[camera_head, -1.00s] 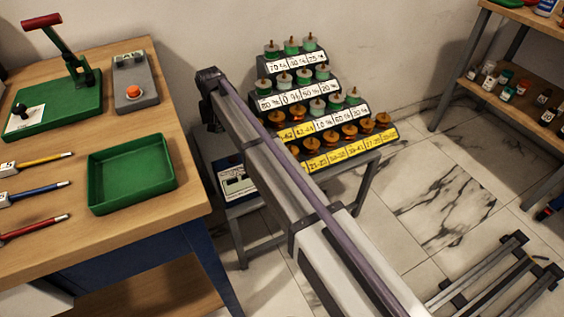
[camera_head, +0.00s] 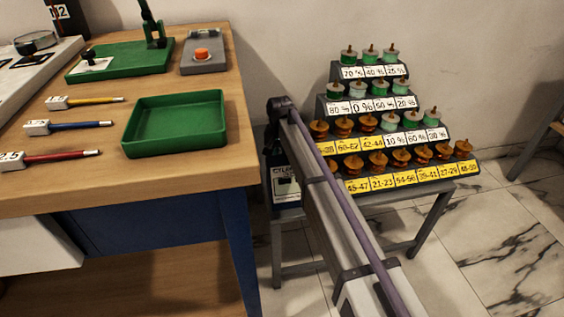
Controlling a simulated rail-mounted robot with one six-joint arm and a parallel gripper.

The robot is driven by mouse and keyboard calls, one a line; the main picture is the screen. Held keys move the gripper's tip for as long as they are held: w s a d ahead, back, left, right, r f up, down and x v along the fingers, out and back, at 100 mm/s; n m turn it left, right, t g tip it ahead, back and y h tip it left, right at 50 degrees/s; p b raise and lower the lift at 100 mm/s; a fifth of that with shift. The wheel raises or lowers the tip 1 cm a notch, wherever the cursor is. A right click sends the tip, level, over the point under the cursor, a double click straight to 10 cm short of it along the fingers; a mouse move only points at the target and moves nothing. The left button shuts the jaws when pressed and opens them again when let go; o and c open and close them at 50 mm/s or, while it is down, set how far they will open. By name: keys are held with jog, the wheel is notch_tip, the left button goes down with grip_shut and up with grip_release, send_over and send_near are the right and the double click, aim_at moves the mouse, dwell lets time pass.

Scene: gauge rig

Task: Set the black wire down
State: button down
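No black wire can be made out in this view. My gripper is not in view, so whether it holds anything cannot be seen. On the wooden bench (camera_head: 215,155) lie a yellow (camera_head: 95,100), a blue (camera_head: 75,125) and a red (camera_head: 60,156) pencil-like piece, each with a white tag at its left end. A shallow green tray (camera_head: 178,142), empty, stands to their right.
A green press base (camera_head: 115,63) and a grey box with an orange button (camera_head: 203,58) stand at the bench's back. A stepped rack (camera_head: 420,150) of green and orange knobbed pieces stands right. My long grey link crosses in front of the rack's stand.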

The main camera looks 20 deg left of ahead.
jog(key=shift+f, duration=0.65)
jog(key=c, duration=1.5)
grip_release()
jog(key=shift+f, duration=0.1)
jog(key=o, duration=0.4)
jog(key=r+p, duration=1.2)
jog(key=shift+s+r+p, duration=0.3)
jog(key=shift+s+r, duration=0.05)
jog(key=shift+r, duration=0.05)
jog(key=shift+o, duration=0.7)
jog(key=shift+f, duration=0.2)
